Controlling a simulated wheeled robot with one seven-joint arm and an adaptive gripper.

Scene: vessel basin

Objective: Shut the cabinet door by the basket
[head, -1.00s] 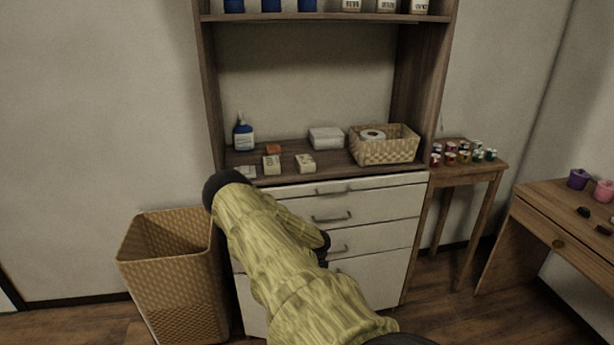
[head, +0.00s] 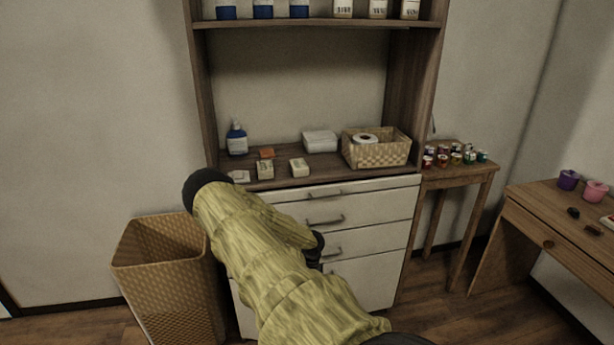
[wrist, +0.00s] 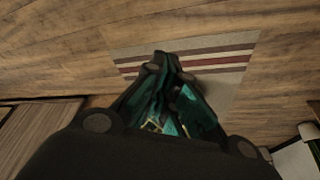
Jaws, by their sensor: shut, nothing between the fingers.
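The white cabinet (head: 350,208) stands against the wall, with drawers above and a white lower front panel (head: 372,278) that looks flush on the right. A strip of the lower left front (head: 243,312) shows beside the tall woven basket (head: 170,285). My arm hides most of that left side, so I cannot tell how far the door there stands open. In the wrist view my gripper (wrist: 168,62) is shut and empty, above the floor.
A striped mat (wrist: 195,68) lies on the wooden floor. The counter holds a small woven basket (head: 378,153), a blue bottle (head: 236,140) and small boxes. A side table with several small jars (head: 455,155) and a desk (head: 560,225) stand to the right.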

